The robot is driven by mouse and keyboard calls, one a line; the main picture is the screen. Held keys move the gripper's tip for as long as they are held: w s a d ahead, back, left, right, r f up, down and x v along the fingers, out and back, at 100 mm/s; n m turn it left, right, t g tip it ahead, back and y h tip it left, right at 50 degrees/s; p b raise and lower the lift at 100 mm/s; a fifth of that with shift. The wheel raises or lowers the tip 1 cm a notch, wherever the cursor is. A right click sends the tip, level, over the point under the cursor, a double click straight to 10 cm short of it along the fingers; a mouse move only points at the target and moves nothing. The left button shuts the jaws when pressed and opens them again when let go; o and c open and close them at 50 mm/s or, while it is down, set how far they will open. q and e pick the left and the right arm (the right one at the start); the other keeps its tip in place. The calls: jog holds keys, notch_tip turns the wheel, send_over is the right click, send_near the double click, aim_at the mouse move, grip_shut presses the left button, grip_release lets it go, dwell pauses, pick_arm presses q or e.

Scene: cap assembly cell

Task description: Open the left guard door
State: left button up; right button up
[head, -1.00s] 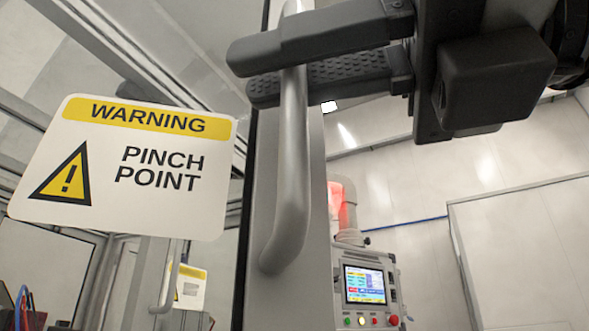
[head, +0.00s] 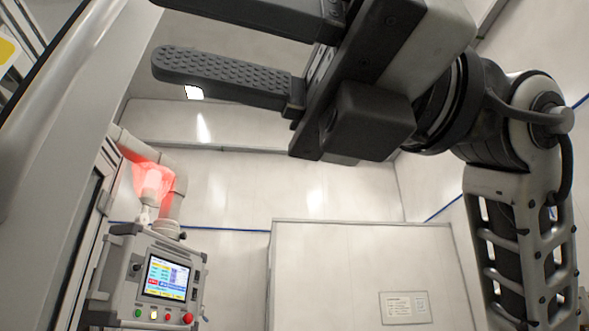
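A grey guard door frame (head: 75,150) slants along the left edge of the head view. Its pale bar handle (head: 45,95) shows only partly, cut off at the upper left. I cannot tell from this view whether it is the left door. My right gripper (head: 168,36) reaches in from the right at the top. Its two dark fingers are apart with nothing between them, and the upper finger is partly cut off. In the picture the fingertips are to the right of the handle, clear of it. My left gripper is not in view.
A control panel (head: 150,275) with a lit screen and coloured buttons stands at the lower left, beneath a red glowing lamp (head: 152,180). A pale cabinet (head: 340,270) with a small label stands in the lower middle. Between panel and cabinet only the back wall shows.

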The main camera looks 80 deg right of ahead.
jog(key=v, duration=1)
jog(key=shift+s+d, duration=0.15)
jog(key=shift+s, duration=0.2)
